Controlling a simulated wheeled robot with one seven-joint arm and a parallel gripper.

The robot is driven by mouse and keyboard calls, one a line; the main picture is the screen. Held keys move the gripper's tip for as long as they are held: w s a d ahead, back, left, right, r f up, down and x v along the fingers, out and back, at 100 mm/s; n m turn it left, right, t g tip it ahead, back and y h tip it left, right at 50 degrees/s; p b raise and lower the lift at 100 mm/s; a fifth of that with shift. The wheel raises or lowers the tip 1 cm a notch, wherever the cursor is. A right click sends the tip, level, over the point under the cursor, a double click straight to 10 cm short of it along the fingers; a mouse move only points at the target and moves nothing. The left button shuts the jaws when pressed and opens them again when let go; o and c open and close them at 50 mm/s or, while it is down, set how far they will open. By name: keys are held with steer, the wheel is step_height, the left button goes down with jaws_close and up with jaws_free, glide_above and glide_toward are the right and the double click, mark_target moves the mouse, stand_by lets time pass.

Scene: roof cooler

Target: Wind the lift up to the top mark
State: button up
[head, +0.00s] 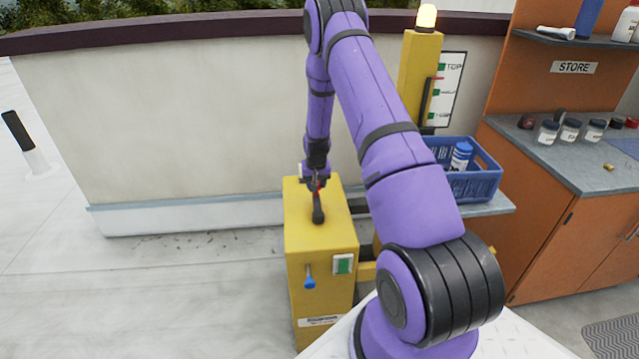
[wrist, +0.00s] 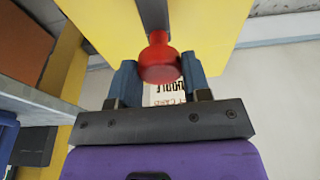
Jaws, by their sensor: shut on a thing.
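A yellow winch box (head: 322,255) stands in the middle of the head view. A dark crank arm (head: 318,210) lies on its top, with a red knob (wrist: 160,62) at its end. My gripper (head: 317,186) is shut on the knob; in the wrist view the knob sits between the two blue-grey fingers. The yellow lift mast (head: 420,68) stands behind my arm. Its scale board (head: 451,84) reads TOP at the upper mark, with more marks below. A small red pointer (head: 437,78) shows between TOP and the mark below it. The lift's platform is partly hidden by my arm.
A blue crate (head: 478,185) holding a blue-and-white bottle (head: 461,156) rests on a grey surface beside the mast. An orange store cabinet (head: 535,190) with jars stands at right. A blue-handled lever (head: 309,282) and green switch (head: 342,264) are on the box's front.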

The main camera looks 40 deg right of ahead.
steer(key=shift+w+a+r, duration=0.1)
steer(key=shift+w+a, duration=0.3)
steer(key=shift+w+a, duration=0.4)
steer(key=shift+a, duration=0.45)
steer(key=shift+w+a, duration=0.2)
steer(key=shift+a, duration=0.95)
steer(key=shift+a, duration=1)
